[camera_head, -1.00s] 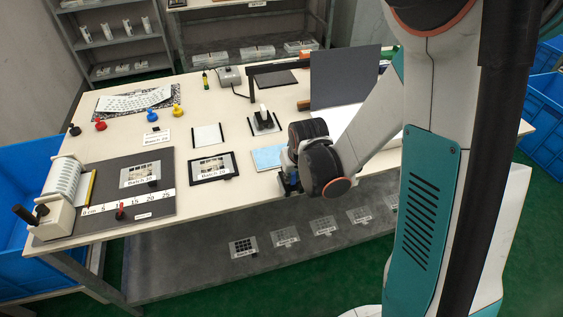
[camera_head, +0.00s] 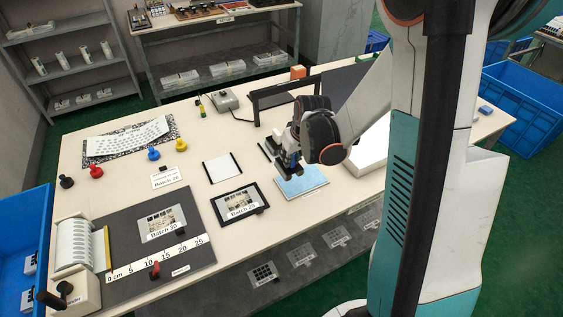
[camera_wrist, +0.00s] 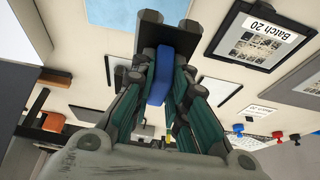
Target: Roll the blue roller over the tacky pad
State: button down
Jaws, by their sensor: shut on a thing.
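The tacky pad (camera_head: 304,186) is a flat light blue sheet on the table near its front edge. It also shows at the top of the wrist view (camera_wrist: 120,12). My gripper (camera_head: 289,168) is over the back left part of the pad. In the wrist view my gripper (camera_wrist: 163,62) is shut on the blue roller (camera_wrist: 160,75), whose blue part shows between the fingers. A little blue of the roller shows in the head view (camera_head: 282,159). The fingers hide much of it. I cannot tell whether it touches the pad.
The black-framed Batch 20 film (camera_head: 240,203) and a white sheet with dark edges (camera_head: 222,168) lie left of the pad. A dark mat with a ruler (camera_head: 120,232) is farther left. A black stand (camera_head: 268,97) rises behind my gripper. A bright white panel (camera_head: 371,147) lies right.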

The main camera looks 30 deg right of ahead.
jog(key=shift+f+b, duration=2.05)
jog(key=shift+f, duration=0.8)
jog(key=shift+f+b, duration=0.6)
jog(key=shift+f, duration=0.05)
jog(key=shift+d, duration=0.1)
